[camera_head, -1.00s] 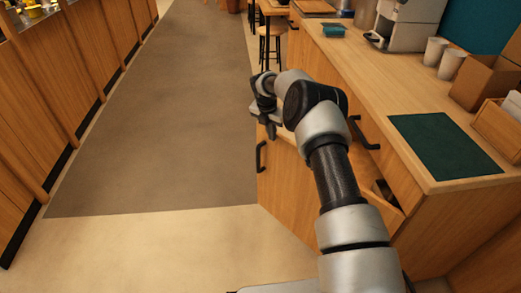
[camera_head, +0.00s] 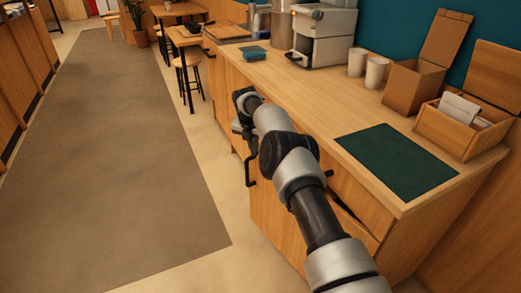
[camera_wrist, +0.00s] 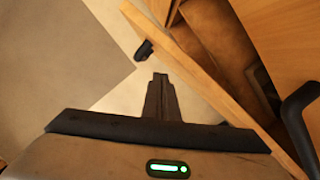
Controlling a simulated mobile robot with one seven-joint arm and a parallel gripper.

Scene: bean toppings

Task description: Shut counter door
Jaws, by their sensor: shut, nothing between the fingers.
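The counter door (camera_head: 272,215) stands open from the counter front, seen mostly behind my arm in the head view. Its black handle (camera_head: 249,172) is on the outer face. In the wrist view the door's top edge (camera_wrist: 205,85) runs diagonally, with the handle (camera_wrist: 145,50) on its left side and the cabinet interior (camera_wrist: 212,35) on its right. My gripper (camera_wrist: 161,82) is shut and empty, on the outer, handle side of the door; I cannot tell whether it touches. In the head view my gripper (camera_head: 238,128) is beside the counter front, above the door handle.
The counter top (camera_head: 310,105) holds a green mat (camera_head: 397,160), two cups (camera_head: 366,70), wooden boxes (camera_head: 460,120) and a coffee machine (camera_head: 322,35). A larger black handle (camera_wrist: 300,125) is close at right in the wrist view. Floor at left is clear; stools (camera_head: 186,65) stand farther back.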

